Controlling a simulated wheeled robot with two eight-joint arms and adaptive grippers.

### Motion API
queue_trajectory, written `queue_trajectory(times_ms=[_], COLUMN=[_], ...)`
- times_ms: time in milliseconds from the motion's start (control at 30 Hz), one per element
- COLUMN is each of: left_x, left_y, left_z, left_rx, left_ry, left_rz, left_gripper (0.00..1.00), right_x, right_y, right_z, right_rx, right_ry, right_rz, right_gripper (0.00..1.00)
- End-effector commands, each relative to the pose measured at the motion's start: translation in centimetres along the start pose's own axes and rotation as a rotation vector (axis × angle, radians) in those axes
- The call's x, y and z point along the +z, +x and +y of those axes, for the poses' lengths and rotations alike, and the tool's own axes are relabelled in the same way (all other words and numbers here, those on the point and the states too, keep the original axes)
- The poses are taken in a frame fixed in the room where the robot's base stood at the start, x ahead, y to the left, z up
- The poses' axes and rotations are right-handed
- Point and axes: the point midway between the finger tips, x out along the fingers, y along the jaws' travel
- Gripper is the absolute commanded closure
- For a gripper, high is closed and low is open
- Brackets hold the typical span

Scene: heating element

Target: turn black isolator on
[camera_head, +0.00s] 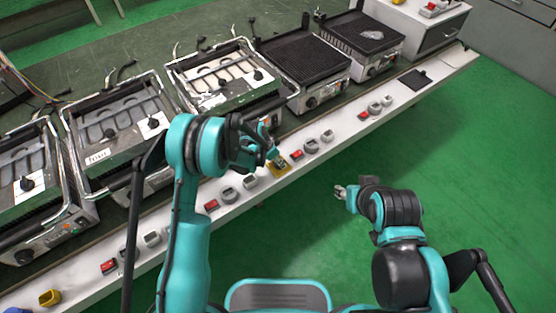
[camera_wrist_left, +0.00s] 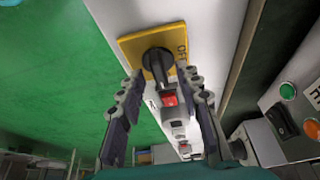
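The black isolator (camera_wrist_left: 157,61) is a black rotary handle on a yellow plate (camera_wrist_left: 128,44) marked OFF near its right edge. The yellow plate also shows in the head view (camera_head: 283,171), on the white front ledge, partly covered by my left gripper (camera_head: 272,158). In the left wrist view my left gripper (camera_wrist_left: 165,78) is open, one finger on each side of the handle's near end. I cannot tell whether the fingers touch it. My right gripper (camera_head: 341,192) looks open and empty, above the green floor right of the ledge.
The white ledge (camera_head: 345,125) carries several red switches and grey sockets, with another yellow isolator (camera_head: 49,298) at the lower left. Several heating units and grills (camera_head: 304,66) stand behind it. The green floor (camera_head: 480,170) on the right is clear.

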Motion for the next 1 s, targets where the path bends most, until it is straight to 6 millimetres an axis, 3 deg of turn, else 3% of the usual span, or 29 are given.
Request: queue_trajectory(times_ms=[167,400,600,1000], left_x=[0.0,0.0,0.0,0.0], left_y=[-2.2,-7.4,-10.7,-11.9], left_z=[0.0,0.0,0.0,0.0], left_rx=[0.000,0.000,0.000,0.000], left_ry=[-0.002,-0.002,-0.001,0.000], left_rz=[0.000,0.000,0.000,0.000], left_gripper=[0.66,0.66,0.66,0.66], right_x=[0.0,0.0,0.0,0.0], right_y=[0.0,0.0,0.0,0.0], right_z=[0.0,0.0,0.0,0.0], right_rx=[0.000,0.000,0.000,0.000], right_ry=[0.000,0.000,0.000,0.000], right_rz=[0.000,0.000,0.000,0.000], right_gripper=[0.60,0.60,0.60,0.60])
